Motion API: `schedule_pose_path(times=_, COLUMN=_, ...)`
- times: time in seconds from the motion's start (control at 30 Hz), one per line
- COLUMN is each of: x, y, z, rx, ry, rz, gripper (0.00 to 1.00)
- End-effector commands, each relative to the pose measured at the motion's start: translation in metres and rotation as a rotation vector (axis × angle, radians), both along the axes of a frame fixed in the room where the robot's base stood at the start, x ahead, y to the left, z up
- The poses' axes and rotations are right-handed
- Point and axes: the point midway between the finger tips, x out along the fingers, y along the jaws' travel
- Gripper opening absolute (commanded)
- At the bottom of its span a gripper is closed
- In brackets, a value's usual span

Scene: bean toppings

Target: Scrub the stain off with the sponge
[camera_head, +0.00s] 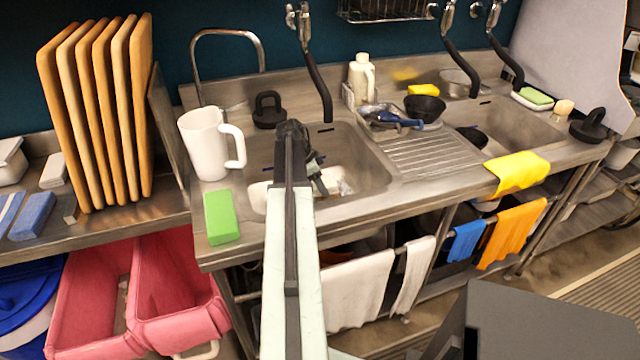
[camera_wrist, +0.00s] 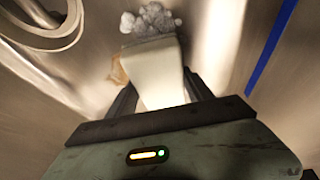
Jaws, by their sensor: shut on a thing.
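My gripper (camera_head: 318,188) reaches down into the left sink basin (camera_head: 372,165). In the wrist view my gripper (camera_wrist: 165,95) is shut on a pale cream block, which looks like the sponge (camera_wrist: 160,75). The sponge points away from me over the metal basin floor. A brownish patch (camera_wrist: 118,70), perhaps the stain, shows at the sponge's left edge, partly hidden by it. A grey-white lumpy clump (camera_wrist: 150,20) lies at the sponge's far end; I cannot tell whether they touch. In the head view my arm hides much of the basin.
A green block (camera_head: 221,217) lies on the counter's front left edge. A white pitcher (camera_head: 205,145) stands behind it. A round drain ring (camera_wrist: 45,20) and a blue strip (camera_wrist: 270,45) flank the sponge. A black-handled tap (camera_head: 318,85) hangs over the basin's back.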

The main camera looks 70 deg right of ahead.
Motion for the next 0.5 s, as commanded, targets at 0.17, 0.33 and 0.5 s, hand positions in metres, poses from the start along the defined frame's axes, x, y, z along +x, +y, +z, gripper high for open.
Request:
schedule_pose_path(times=0.17, x=0.0003, y=0.0001, z=-0.0044, rx=0.0, ry=0.0, rz=0.0, gripper=0.27)
schedule_pose_path(times=0.33, x=0.0005, y=0.0002, z=-0.0078, rx=0.0, ry=0.0, rz=0.001, gripper=0.27)
schedule_pose_path(times=0.5, x=0.0006, y=0.0002, z=-0.0112, rx=0.0, ry=0.0, rz=0.001, gripper=0.27)
